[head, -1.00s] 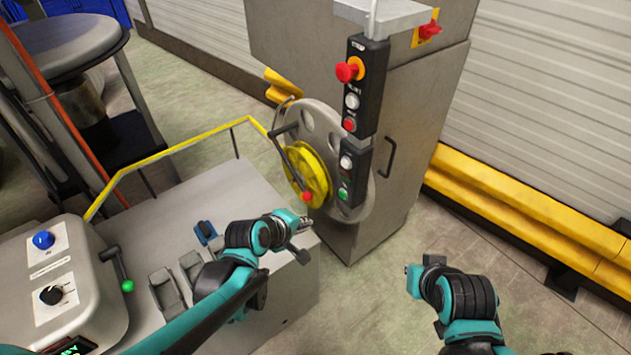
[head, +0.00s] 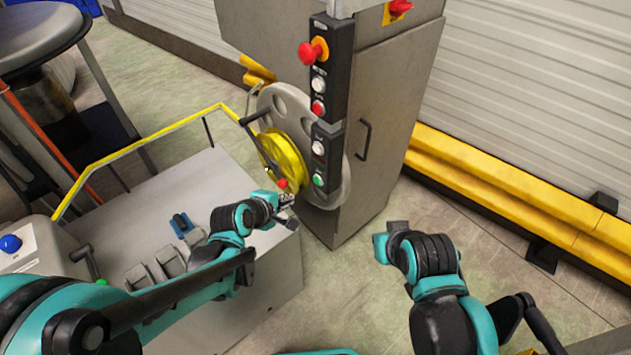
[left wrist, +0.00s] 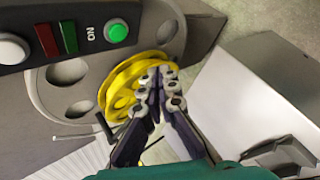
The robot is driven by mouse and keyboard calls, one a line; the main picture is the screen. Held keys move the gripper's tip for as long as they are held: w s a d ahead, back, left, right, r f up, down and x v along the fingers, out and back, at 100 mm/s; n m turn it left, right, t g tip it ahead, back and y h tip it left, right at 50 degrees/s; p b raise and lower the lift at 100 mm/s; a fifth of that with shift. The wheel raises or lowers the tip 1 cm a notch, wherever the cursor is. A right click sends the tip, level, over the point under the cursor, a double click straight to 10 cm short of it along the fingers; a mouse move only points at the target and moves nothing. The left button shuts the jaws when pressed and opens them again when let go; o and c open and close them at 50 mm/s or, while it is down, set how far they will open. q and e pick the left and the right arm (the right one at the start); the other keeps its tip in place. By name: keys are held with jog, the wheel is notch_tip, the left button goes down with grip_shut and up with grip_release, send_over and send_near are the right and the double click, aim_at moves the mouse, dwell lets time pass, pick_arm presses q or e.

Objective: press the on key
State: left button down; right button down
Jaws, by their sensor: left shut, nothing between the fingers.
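The on key is a round green button (head: 318,180) at the bottom of the lower black control box, which hangs below a taller black box. In the left wrist view the green button (left wrist: 116,31) sits next to an "ON" label, upper left of my fingertips. My left gripper (head: 287,202) is shut and empty, below and left of the button and apart from it. Its closed fingertips (left wrist: 160,76) show in front of the yellow wheel in the wrist view. My right gripper (head: 384,246) is at lower right, away from the panel; its fingers cannot be made out.
A red mushroom button (head: 312,53) juts from the upper box (head: 329,88). A yellow wheel (head: 284,160) with a crank and red knob lies left of the lower box, close to my left gripper. A grey cabinet (head: 385,120) stands behind.

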pick_arm(q)
jog(key=w+d, duration=0.3)
jog(key=d, duration=0.2)
jog(key=shift+w, duration=0.4)
jog(key=shift+d+b, duration=0.2)
jog(key=shift+b, duration=0.1)
dwell(0.9)
jog(key=shift+w+d, duration=0.25)
jog(key=shift+w+d, duration=0.25)
jog(key=shift+d, duration=0.1)
dwell(0.7)
jog(key=shift+a, duration=0.1)
jog(key=shift+s+a, duration=0.5)
jog(key=shift+a, duration=0.1)
dwell(0.3)
jog(key=s+a, duration=0.1)
jog(key=a, duration=0.1)
jog(key=s+a, duration=0.2)
dwell(0.4)
